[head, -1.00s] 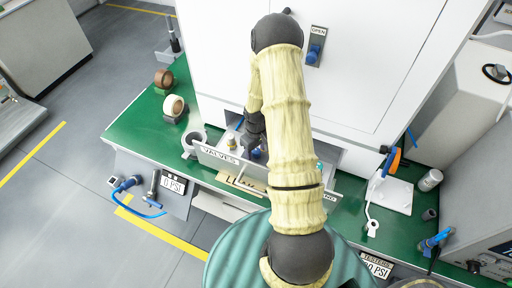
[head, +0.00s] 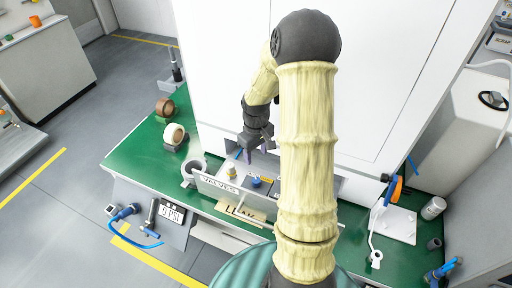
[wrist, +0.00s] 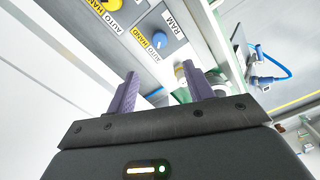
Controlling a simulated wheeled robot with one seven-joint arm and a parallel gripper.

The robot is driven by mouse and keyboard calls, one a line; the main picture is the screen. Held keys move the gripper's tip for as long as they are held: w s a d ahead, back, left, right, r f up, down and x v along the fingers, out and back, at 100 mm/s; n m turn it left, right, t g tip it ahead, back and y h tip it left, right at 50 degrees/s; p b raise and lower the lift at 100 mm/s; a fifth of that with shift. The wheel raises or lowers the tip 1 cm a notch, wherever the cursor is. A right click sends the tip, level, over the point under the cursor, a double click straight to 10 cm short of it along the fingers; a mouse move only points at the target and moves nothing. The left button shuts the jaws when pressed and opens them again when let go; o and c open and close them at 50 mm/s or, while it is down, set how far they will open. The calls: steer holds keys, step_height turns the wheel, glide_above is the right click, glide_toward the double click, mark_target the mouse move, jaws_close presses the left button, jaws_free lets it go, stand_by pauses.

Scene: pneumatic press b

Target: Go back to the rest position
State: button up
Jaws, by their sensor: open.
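My gripper (wrist: 160,92) shows in the wrist view with its two purple fingers apart and nothing between them. In the head view my gripper (head: 246,155) hangs above the valve panel, at the end of my bent, cream-covered arm. The panel (head: 222,186), labelled VALVES, carries a yellow knob (head: 231,172) and a blue knob (head: 256,182). My arm hides part of the panel's right side.
The panel stands on a green bench (head: 140,150) against a white cabinet (head: 225,60). Tape rolls (head: 174,134) lie at left. A white plate (head: 397,223) and a grey can (head: 433,208) are at right. Blue hose fittings (head: 128,212) hang at the bench front.

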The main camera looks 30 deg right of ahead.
steer(key=shift+r, duration=1.25)
steer(key=s+a+r+m+t, duration=0.1)
steer(key=s+a+r, duration=0.2)
steer(key=s+a, duration=0.3)
steer(key=s+a+r+m+t, duration=0.1)
steer(key=s+a+r, duration=0.3)
steer(key=s+a, duration=0.2)
steer(key=shift+s+a+r+m+t, duration=0.25)
steer(key=shift+s+a+m+t, duration=0.1)
steer(key=shift+a, duration=0.45)
steer(key=shift+d, duration=0.1)
